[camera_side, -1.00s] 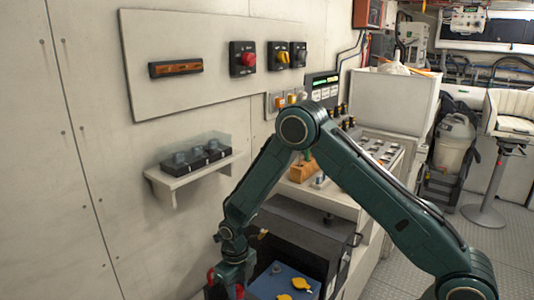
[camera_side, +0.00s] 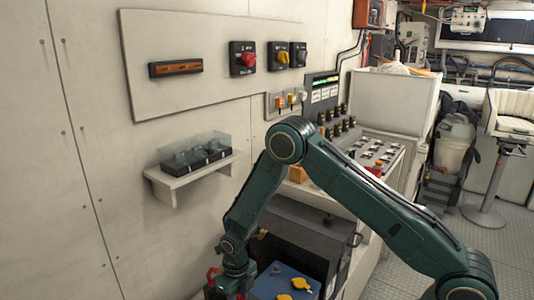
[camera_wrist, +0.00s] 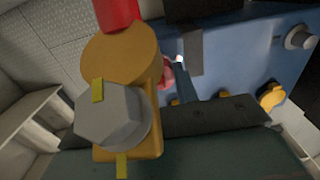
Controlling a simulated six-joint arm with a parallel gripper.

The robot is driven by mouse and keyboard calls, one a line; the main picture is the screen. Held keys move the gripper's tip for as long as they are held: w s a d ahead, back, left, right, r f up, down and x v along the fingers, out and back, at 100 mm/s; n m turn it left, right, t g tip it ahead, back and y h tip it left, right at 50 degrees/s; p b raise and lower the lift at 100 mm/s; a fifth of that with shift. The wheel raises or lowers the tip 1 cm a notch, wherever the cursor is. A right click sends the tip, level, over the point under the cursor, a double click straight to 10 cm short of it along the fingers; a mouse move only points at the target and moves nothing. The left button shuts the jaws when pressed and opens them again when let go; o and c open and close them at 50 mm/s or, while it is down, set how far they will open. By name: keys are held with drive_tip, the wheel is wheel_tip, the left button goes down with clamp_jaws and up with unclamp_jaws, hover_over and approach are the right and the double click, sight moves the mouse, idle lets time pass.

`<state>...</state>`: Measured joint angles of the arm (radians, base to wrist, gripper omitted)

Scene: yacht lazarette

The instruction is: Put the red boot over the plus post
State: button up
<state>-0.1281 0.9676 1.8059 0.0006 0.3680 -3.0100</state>
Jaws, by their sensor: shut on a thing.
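My gripper (camera_side: 234,286) is low at the bottom edge of the side view, just left of the blue battery (camera_side: 287,284). A bit of red (camera_side: 212,275) shows at its left side. In the wrist view a pinkish-red piece (camera_wrist: 167,73), seemingly the red boot, shows by a dark grey finger (camera_wrist: 194,50); my gripper is shut on it, mostly hidden. A large brass clamp (camera_wrist: 120,60) with a grey hex nut (camera_wrist: 112,117) and a red cable end (camera_wrist: 117,14) blocks the view there. I cannot tell whether the boot touches the post under it.
The battery has yellow caps (camera_side: 301,284) and a grey post (camera_side: 277,268). A dark box (camera_side: 305,232) stands behind it. A wall shelf (camera_side: 185,185) with a covered black block is above. Rotary switches (camera_side: 243,58) are on the wall.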

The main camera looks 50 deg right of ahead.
drive_tip(key=o, duration=1)
wheel_tip(320, 180, up, 14)
idle(0.6)
drive_tip(key=shift+f, duration=0.1)
idle(0.4)
